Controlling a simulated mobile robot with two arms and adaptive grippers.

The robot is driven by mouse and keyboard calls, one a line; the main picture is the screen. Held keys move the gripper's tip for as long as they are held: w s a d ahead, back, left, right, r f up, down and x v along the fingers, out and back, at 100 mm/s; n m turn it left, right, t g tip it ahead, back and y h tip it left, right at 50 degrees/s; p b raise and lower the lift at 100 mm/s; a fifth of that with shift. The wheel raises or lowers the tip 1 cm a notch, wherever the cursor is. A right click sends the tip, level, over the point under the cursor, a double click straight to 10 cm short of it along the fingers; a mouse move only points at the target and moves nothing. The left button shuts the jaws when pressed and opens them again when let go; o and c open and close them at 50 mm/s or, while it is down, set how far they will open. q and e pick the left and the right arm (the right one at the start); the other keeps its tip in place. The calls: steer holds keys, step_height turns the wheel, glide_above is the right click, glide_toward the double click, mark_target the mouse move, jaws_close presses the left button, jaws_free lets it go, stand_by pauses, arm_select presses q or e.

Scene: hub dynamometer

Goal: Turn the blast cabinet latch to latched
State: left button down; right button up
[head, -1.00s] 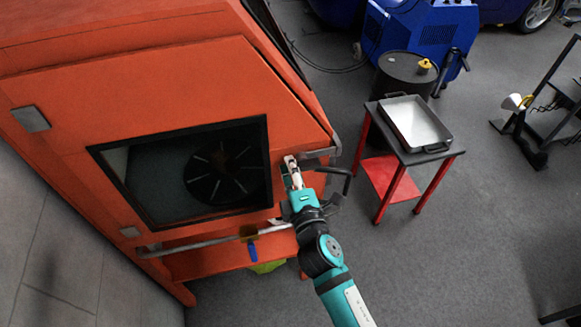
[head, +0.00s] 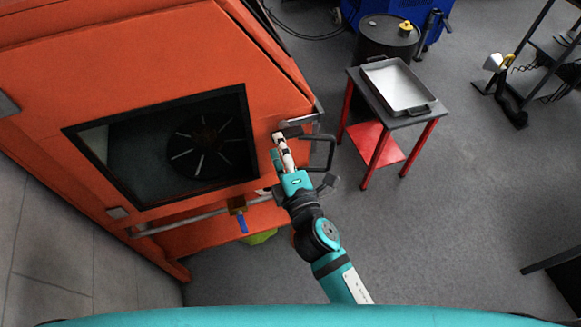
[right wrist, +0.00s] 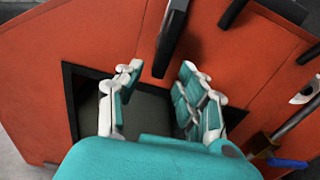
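The orange blast cabinet (head: 150,75) fills the left of the head view, with a dark window in its door. A dark latch lever (right wrist: 172,38) stands out from the door in the right wrist view, just beyond and between my fingertips; in the head view a grey bar (head: 300,120) shows at the door's right edge. My right gripper (head: 279,145) is at that edge, close to the bar. In the right wrist view its two fingers (right wrist: 160,82) are spread apart with nothing clearly held between them. Whether they touch the lever I cannot tell. My left gripper is not in view.
A black bracket-like handle (head: 331,152) sticks out right of my gripper. A pipe with a blue-handled valve (head: 241,222) runs below the window. A red table (head: 381,148) bears a metal tray (head: 398,84), beside a dark drum (head: 386,38).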

steer(key=v, duration=0.8)
steer(key=shift+d, duration=0.15)
